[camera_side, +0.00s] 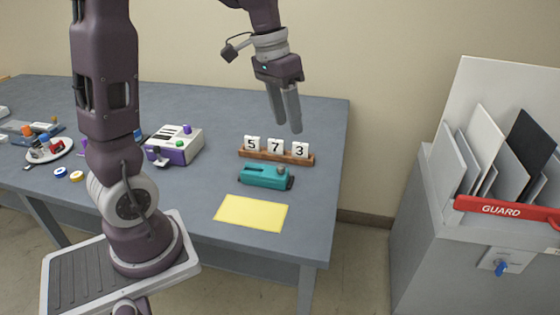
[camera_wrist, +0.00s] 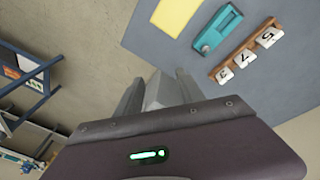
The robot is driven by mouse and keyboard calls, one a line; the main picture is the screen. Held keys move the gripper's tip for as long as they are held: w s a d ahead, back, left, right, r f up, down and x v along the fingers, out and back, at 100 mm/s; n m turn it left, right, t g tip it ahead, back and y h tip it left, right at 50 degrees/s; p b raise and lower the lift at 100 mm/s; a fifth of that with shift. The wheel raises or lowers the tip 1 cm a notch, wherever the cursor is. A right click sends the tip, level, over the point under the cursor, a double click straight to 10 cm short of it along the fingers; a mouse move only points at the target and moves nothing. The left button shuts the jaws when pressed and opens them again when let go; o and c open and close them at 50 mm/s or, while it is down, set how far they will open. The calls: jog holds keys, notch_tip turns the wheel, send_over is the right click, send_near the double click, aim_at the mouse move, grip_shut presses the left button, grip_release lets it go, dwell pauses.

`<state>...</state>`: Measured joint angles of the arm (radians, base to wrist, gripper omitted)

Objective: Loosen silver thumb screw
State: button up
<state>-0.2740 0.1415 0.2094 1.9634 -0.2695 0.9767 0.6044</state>
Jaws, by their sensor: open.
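A teal device (camera_side: 262,178) lies on the grey table near its right end. A small greyish knob (camera_side: 281,169) stands at its right end; it looks like the silver thumb screw, though its colour is hard to tell in the side view. In the wrist view the teal device (camera_wrist: 222,25) shows at the top, with a small silver round knob (camera_wrist: 205,48) at its lower end. My gripper (camera_side: 287,124) is open and empty, fingers pointing down, in the air above and behind the device. Its fingers (camera_wrist: 160,85) are apart from the knob in the wrist view.
A wooden rack (camera_side: 277,157) with number blocks 5, 7, 3 stands just behind the device. A yellow sheet (camera_side: 251,213) lies in front. A white-purple machine (camera_side: 176,146) and a plate (camera_side: 49,150) stand left. A grey cabinet with a red GUARD bar (camera_side: 507,210) is right.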

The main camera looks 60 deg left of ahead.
jog(key=g, duration=0.2)
send_near(281, 166)
jog(key=shift+h, duration=0.4)
jog(key=x, duration=0.8)
jog(key=shift+a+f, duration=0.1)
jog(key=shift+a, duration=0.3)
grip_shut()
